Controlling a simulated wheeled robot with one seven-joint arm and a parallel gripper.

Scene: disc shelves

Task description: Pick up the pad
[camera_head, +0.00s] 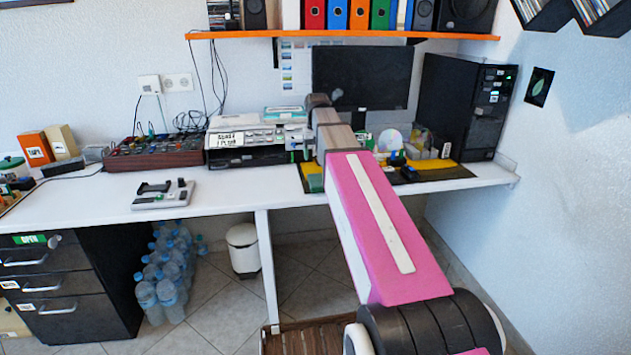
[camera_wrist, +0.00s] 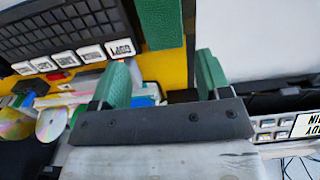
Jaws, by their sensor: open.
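A flat dark-green piece, which looks like the pad, shows in the wrist view (camera_wrist: 161,22) at the top, on the edge of the yellow mat. A green block at the left front edge of the mat in the head view (camera_head: 315,182) appears to be the same piece. My gripper (camera_wrist: 162,80) has its two green fingers spread apart with nothing between them. The pad lies beyond the gap between the fingers, apart from them. In the head view my arm reaches over the desk and largely hides the gripper.
The yellow-and-black mat (camera_head: 445,173) carries a disc (camera_head: 391,140) and small items. A label machine (camera_head: 245,140) stands to the left, a monitor (camera_head: 362,77) behind and a black computer tower (camera_head: 463,108) to the right.

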